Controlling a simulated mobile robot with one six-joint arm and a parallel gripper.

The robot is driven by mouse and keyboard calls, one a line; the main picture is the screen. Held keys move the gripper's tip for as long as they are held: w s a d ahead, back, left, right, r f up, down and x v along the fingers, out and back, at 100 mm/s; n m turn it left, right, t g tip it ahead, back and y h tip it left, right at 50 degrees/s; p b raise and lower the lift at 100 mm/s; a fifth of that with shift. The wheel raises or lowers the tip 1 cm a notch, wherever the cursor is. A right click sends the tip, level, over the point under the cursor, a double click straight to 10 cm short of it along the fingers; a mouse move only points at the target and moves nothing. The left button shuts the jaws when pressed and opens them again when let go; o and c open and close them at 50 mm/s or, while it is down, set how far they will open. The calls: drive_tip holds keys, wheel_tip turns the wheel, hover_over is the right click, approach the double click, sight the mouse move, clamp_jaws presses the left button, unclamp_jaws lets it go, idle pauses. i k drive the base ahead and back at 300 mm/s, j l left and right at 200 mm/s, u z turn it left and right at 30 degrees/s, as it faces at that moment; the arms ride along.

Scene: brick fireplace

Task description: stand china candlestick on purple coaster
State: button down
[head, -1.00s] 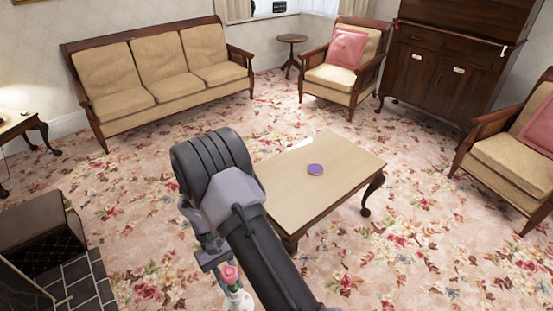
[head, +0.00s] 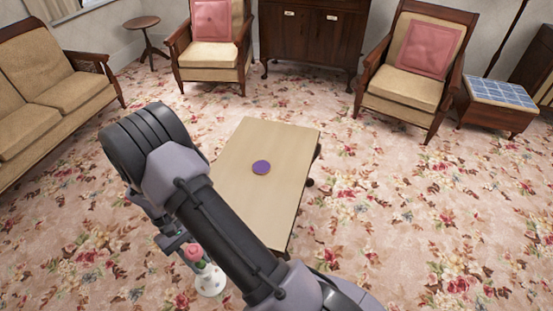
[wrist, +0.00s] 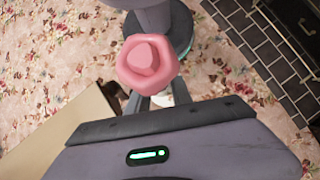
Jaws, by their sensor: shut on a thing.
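The china candlestick (head: 211,281) has a white base and a pink, flower-shaped top. It hangs roughly upright below my arm at the lower left of the head view. My gripper (head: 188,250) is shut on it just below the pink top. In the wrist view the pink top (wrist: 148,62) is seen from above, in front of the fingers (wrist: 158,102), and hides most of the stem and base. The purple coaster (head: 261,167) lies flat on the coffee table (head: 282,142), bare, up and right of the candlestick in the head view.
The tabletop around the coaster is clear. Two armchairs (head: 212,60) (head: 411,88) and a dark cabinet (head: 310,40) stand beyond it. A sofa (head: 45,95) is at left. Dark hearth tiles (wrist: 262,60) show at the right of the wrist view.

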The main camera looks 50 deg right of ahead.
sight(262, 167)
drive_tip(key=i+z, duration=0.2)
drive_tip(key=z, duration=0.25)
drive_tip(key=i+j+z, duration=0.15)
drive_tip(key=z, duration=0.35)
drive_tip(key=i+j+z, duration=0.15)
drive_tip(key=z, duration=0.3)
drive_tip(key=i+j+z, duration=0.1)
drive_tip(key=j+z, duration=0.35)
drive_tip(key=i+j+z, duration=0.2)
drive_tip(key=z, duration=0.2)
drive_tip(key=i+j+z, duration=0.15)
drive_tip(key=z, duration=0.25)
drive_tip(key=i+j+z, duration=0.1)
drive_tip(key=j+z, duration=0.3)
drive_tip(key=l, duration=0.1)
